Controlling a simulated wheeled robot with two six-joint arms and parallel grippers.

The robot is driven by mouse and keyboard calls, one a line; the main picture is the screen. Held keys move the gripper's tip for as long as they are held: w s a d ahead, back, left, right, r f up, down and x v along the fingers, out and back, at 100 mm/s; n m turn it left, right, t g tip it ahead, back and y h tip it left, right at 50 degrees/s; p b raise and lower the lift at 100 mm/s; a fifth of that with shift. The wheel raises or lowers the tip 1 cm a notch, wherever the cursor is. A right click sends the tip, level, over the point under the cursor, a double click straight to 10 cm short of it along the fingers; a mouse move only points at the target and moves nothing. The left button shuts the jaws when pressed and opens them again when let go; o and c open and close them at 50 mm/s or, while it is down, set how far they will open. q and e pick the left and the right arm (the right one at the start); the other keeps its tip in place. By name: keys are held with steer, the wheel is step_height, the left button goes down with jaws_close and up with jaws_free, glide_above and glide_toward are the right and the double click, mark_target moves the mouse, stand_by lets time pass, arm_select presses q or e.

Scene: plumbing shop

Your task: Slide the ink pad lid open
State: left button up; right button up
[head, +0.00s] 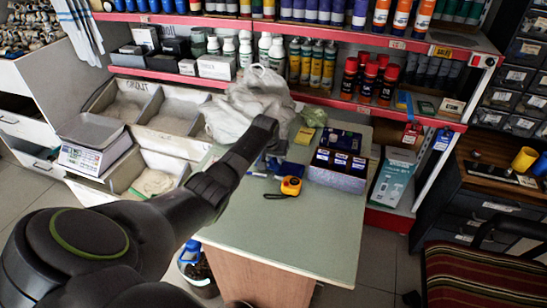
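A small flat blue object (292,169), which may be the ink pad, lies on the grey-green counter (290,235) just beyond the orange tape measure. It is too small to tell its lid from its base or whether it is open. My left arm reaches in from the left, and my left gripper (272,161) points down at the counter close to the blue object's left side. The fingertips are small and dark, partly hidden by the wrist. I cannot tell whether they touch it or how wide they stand. My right gripper is out of view.
A box of dark blue packs (338,178) stands right, with a white plastic bag (250,105) behind. Shelves of bottles line the back. The counter's near part is clear.

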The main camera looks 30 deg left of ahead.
arm_select(q)
steer(key=p+v, duration=0.1)
steer(key=v, duration=1.6)
steer(key=shift+r, duration=0.2)
